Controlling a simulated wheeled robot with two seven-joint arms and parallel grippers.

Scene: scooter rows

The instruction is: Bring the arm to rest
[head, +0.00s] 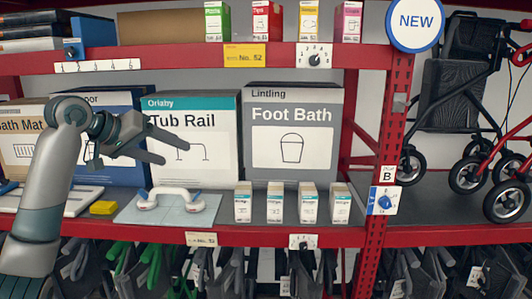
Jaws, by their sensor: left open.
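My left arm comes in from the left, and its gripper (160,146) points right in front of the Tub Rail box (190,165). The two fingers are apart with nothing visible between them. The gripper and the rail look apart. My right gripper is not in view.
A Foot Bath box (291,175) stands right of the Tub Rail box. Several small white boxes (275,203) line the front edge. A yellow block (103,208) lies left of the mat. A red upright (391,125) divides off the wheeled walkers (470,130).

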